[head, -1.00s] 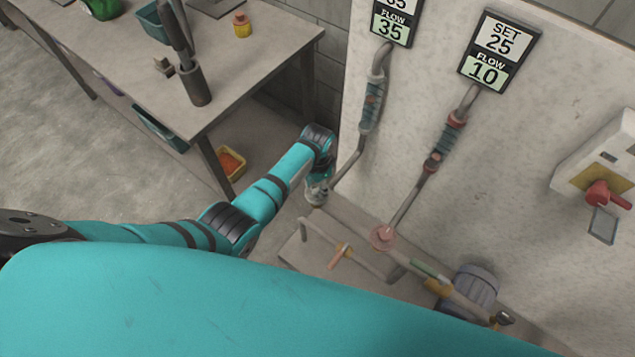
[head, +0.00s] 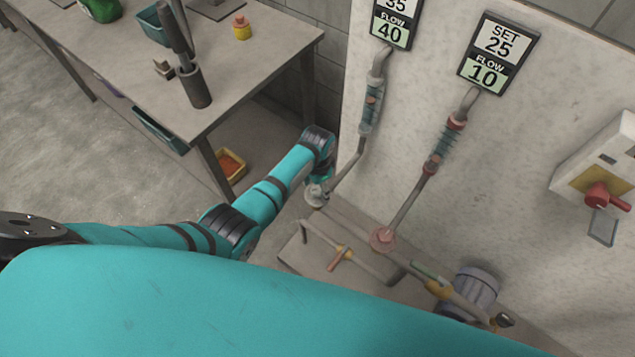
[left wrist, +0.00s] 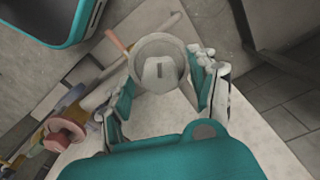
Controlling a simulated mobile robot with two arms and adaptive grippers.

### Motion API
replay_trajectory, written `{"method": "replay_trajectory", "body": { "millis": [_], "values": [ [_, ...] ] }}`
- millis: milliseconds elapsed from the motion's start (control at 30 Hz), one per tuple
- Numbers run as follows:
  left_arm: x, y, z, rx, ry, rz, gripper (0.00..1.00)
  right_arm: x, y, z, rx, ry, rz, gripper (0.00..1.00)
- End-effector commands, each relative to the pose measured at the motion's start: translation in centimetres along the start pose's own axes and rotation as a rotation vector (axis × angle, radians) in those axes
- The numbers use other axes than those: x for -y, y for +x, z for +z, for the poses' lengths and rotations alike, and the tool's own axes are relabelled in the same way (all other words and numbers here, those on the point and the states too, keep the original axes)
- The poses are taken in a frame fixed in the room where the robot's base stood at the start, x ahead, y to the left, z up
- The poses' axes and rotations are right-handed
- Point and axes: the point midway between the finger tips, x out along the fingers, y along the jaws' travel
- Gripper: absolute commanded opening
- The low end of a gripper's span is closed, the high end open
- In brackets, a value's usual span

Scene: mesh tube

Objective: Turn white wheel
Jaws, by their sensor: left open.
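The white wheel (head: 316,196) sits at the foot of the left pipe in the head view. In the left wrist view the white wheel (left wrist: 160,62) is a round cap with a raised bar and a dark slot. My left gripper (left wrist: 162,82) is open, with its fingers on either side of the wheel; I cannot tell whether they touch it. In the head view my left gripper (head: 322,174) is at the wheel, mostly hidden by its own wrist. The left mesh tube (head: 370,108) is below a display (head: 392,22) reading FLOW 40, with 35 above it. My right gripper is out of view.
A red wheel (head: 382,239) and second mesh tube (head: 445,140) stand to the right, under a display (head: 498,52) reading SET 25, FLOW 10. A red switch (head: 600,195) is on the wall. A workbench (head: 255,75) stands at left. Low pipes and a motor (head: 475,288) lie right.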

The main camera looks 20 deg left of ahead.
Motion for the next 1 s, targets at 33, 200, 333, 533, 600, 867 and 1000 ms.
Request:
{"method": "replay_trajectory", "body": {
  "millis": [33,200,333,533,600,867,1000],
  "values": [
    [0.0,-0.2,0.0,0.000,0.000,0.000,0.60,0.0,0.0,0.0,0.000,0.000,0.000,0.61],
    [0.1,-2.3,-0.1,-0.003,0.001,-0.002,0.60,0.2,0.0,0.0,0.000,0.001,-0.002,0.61],
    [0.1,-5.1,-0.1,-0.004,0.001,-0.003,0.60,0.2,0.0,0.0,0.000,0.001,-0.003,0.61],
    [0.0,-9.2,0.0,-0.003,0.000,-0.002,0.60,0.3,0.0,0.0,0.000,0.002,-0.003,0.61],
    [0.1,-10.2,-0.1,-0.003,0.000,-0.002,0.60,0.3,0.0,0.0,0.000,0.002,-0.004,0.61],
    [0.0,-11.9,0.0,-0.001,0.000,-0.001,0.60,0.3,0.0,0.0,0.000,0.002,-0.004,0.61],
    [0.0,-11.9,0.0,0.000,0.000,0.000,0.60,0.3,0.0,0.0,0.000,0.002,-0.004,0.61]
  ]
}}
